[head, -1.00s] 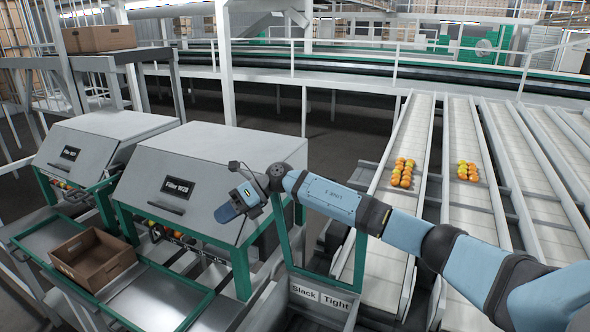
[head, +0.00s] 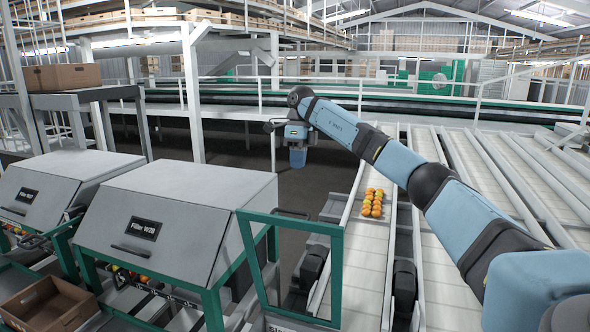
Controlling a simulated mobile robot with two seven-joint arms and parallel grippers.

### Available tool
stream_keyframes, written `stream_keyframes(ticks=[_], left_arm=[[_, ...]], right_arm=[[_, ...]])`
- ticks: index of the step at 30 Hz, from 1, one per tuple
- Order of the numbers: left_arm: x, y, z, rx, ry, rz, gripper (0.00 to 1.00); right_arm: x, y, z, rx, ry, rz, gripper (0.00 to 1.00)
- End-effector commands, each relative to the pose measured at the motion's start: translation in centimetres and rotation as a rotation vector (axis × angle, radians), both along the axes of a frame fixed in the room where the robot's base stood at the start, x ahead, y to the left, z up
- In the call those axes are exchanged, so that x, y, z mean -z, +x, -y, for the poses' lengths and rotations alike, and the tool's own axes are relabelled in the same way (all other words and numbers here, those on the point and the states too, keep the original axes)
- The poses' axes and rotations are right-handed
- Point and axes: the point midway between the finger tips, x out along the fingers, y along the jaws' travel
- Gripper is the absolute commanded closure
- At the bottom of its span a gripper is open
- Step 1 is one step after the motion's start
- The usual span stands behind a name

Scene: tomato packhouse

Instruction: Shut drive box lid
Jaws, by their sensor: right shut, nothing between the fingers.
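A green-framed, see-through panel (head: 338,277), which looks like the drive box lid, stands upright at the lower middle, beside the filler housing. Its lower edge runs to the bottom of the view, and the drive box below is mostly out of view. I cannot see its hinge clearly. My right gripper (head: 298,160) is shut and empty, pointing down. In the picture it is above the panel, apart from it, over the dark floor behind. My left gripper is not in view.
Filler housings with grey sloped covers (head: 175,205) stand at the left, with a brown crate (head: 47,308) in front. Conveyor lanes run at the right, one carrying orange and yellow tomatoes (head: 373,202). A white railing (head: 400,88) crosses the back.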

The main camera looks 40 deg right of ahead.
Motion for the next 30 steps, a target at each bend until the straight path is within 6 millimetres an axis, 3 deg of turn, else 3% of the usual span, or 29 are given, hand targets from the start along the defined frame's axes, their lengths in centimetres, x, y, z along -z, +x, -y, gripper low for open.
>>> stream_keyframes(ticks=[11, 18, 30], left_arm=[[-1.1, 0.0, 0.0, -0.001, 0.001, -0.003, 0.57], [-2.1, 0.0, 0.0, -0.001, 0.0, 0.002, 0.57], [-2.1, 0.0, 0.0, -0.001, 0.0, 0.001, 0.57]], right_arm=[[7.8, -0.8, -1.4, -0.002, 0.002, -0.001, 1.0], [8.9, -2.1, -4.1, -0.003, 0.0, 0.001, 1.0], [9.2, -2.4, -4.6, -0.001, 0.002, 0.001, 1.0]])
